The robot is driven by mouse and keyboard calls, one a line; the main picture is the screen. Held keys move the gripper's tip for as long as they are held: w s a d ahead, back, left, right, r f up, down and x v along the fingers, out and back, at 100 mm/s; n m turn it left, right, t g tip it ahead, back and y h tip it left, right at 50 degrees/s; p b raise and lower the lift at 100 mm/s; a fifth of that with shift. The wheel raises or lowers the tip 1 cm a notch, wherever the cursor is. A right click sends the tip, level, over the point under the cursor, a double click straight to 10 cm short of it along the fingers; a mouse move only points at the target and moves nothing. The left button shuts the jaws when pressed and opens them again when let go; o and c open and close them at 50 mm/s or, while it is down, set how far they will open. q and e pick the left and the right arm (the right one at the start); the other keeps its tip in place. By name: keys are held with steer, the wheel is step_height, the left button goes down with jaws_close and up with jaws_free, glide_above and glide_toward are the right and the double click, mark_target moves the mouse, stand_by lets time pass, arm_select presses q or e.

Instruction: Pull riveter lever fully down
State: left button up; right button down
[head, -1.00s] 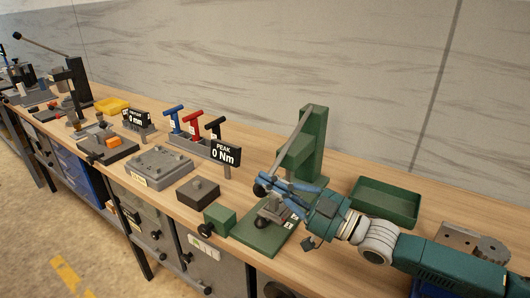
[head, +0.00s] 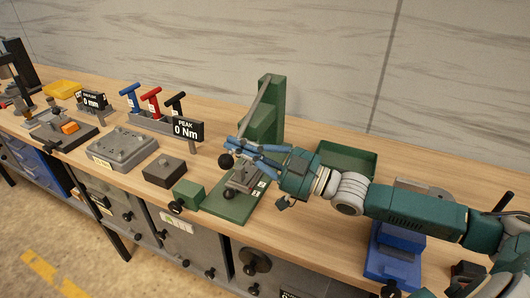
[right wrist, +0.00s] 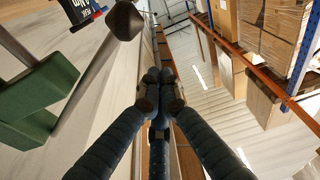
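The green riveter (head: 268,103) stands upright on the bench. Its grey lever (head: 256,105) slopes from the top of the column down to the left and ends in a dark round knob (head: 226,161). My right gripper (head: 229,146) reaches in from the right, its blue fingers close by the knob and covering part of the lever. In the right wrist view the fingertips (right wrist: 158,78) meet with nothing seen between them. There the lever (right wrist: 86,88) and its knob (right wrist: 125,20) lie left of the fingers, apart from them. My left gripper is not in view.
A green tray (head: 347,158) lies behind my right arm. A dark block (head: 165,171) and a grey fixture plate (head: 123,148) sit left of the riveter, with a "0 Nm" display (head: 187,131) behind. A blue fixture (head: 394,252) stands at the front right.

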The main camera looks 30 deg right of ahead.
steer(key=v, duration=0.7)
steer(key=shift+d+p, duration=0.2)
steer(key=shift+p, duration=0.25)
steer(key=shift+s+f, duration=0.1)
